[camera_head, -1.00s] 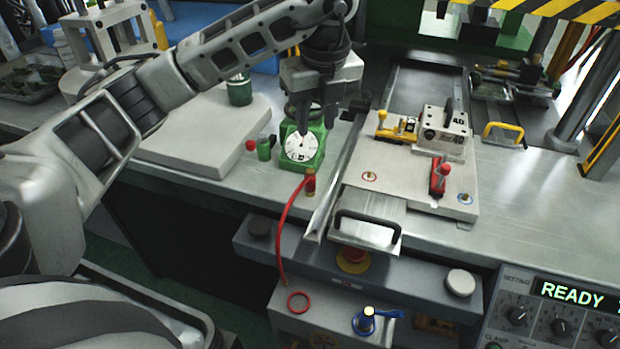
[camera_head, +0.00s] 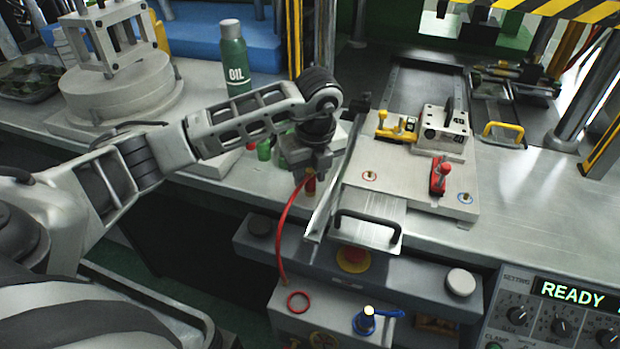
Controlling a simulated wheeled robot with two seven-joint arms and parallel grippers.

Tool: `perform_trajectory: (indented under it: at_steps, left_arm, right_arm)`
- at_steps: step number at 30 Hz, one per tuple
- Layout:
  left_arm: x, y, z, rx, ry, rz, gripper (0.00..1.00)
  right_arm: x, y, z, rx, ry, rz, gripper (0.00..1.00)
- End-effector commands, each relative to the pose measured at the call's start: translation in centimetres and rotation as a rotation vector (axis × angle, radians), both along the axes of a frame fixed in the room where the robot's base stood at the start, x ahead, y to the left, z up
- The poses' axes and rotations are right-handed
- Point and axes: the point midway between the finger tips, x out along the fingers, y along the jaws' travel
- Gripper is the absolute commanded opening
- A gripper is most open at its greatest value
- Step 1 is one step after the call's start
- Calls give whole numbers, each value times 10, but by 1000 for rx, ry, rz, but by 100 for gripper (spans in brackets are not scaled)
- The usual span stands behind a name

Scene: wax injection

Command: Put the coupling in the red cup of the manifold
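The coupling (camera_head: 310,187) is a small red and brass piece at the upper end of a red hose (camera_head: 281,235), at the table's front edge. My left gripper (camera_head: 311,177) points down right over it. The fingers are small and dark here, so I cannot tell whether they touch or grip it. The manifold (camera_head: 335,322) is the light grey block below the table edge. Its red cup (camera_head: 298,311) shows as a red ring on the top left, with nothing seen in it. My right gripper is out of view.
A blue-handled valve (camera_head: 368,322) stands on the manifold right of the red cup. A plate with a black handle (camera_head: 366,228) is close right of the coupling. A green oil bottle (camera_head: 233,57) stands behind my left arm. The green dial scale is mostly hidden by that arm.

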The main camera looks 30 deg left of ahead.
Motion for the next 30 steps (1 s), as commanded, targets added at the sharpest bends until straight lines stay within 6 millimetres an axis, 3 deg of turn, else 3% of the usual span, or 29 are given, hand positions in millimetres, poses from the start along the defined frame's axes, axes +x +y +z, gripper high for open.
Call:
perform_trajectory:
  at_steps: [4, 12, 16, 30]
  left_arm:
    - [1, 2, -16, 1, 1, 0, 34]
    - [2, 2, -19, 0, -1, -1, 34]
    - [2, 2, -19, 0, -1, -1, 0]
    - [3, 2, -9, 0, -4, 1, 0]
  right_arm:
    - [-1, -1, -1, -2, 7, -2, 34]
    - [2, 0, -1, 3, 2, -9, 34]
    - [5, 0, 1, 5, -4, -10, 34]
    - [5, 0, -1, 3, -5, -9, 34]
